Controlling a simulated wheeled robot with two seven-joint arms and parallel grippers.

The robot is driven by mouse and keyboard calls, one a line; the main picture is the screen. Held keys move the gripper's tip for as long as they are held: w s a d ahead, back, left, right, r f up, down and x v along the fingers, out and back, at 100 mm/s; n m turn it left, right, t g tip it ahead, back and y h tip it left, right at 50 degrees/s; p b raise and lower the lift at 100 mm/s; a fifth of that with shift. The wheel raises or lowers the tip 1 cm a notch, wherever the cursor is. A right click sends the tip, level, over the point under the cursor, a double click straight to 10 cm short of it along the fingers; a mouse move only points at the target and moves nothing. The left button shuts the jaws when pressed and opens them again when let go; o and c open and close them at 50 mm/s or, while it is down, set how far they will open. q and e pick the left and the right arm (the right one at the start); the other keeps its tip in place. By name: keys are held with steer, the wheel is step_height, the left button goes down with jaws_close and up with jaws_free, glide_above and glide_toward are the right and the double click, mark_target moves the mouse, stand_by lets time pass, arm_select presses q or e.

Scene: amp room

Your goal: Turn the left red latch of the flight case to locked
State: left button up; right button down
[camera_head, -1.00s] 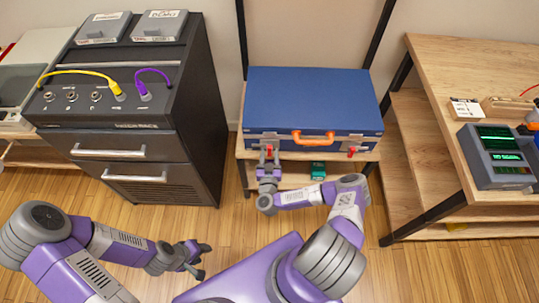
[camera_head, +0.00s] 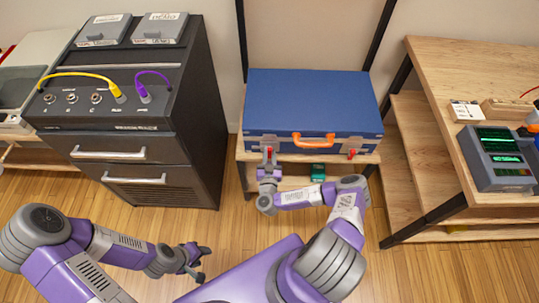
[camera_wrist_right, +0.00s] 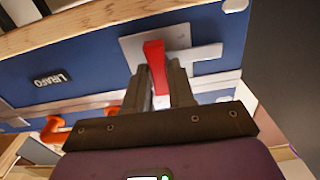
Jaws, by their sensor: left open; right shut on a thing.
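The blue flight case (camera_head: 312,100) stands closed on a wooden shelf, with an orange handle (camera_head: 313,141) on its front. Its left red latch is mostly hidden by my gripper in the head view; it shows clearly in the right wrist view (camera_wrist_right: 155,56), on a metal plate. My right gripper (camera_head: 268,157) is shut on this latch, with a finger on each side of it (camera_wrist_right: 162,84). The right red latch (camera_head: 351,153) is free. My left gripper (camera_head: 197,261) is open and empty, low over the floor in front of the dark cabinet.
A dark cabinet (camera_head: 130,150) with yellow and purple cables stands at the left. A wooden desk (camera_head: 440,75) with a grey device (camera_head: 493,158) stands at the right. A small green box (camera_head: 317,171) sits on the shelf under the case. The floor in front is partly clear.

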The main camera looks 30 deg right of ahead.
steer(key=shift+r+m+p, duration=0.1)
steer(key=shift+m+p, duration=0.45)
steer(key=shift+m, duration=0.25)
steer(key=shift+m+p, duration=0.35)
steer(key=shift+m, duration=0.45)
steer(key=m, duration=0.3)
steer(key=shift+s+d+m, duration=0.1)
steer(key=shift+m, duration=0.3)
steer(key=m, duration=0.7)
steer(key=f+m+b, duration=0.1)
steer(key=m, duration=0.2)
steer(key=shift+d, duration=0.1)
steer(key=shift+m, duration=0.4)
steer(key=c, duration=1)
jaws_free()
steer(key=shift+r, duration=0.1)
steer(key=shift+s, duration=0.15)
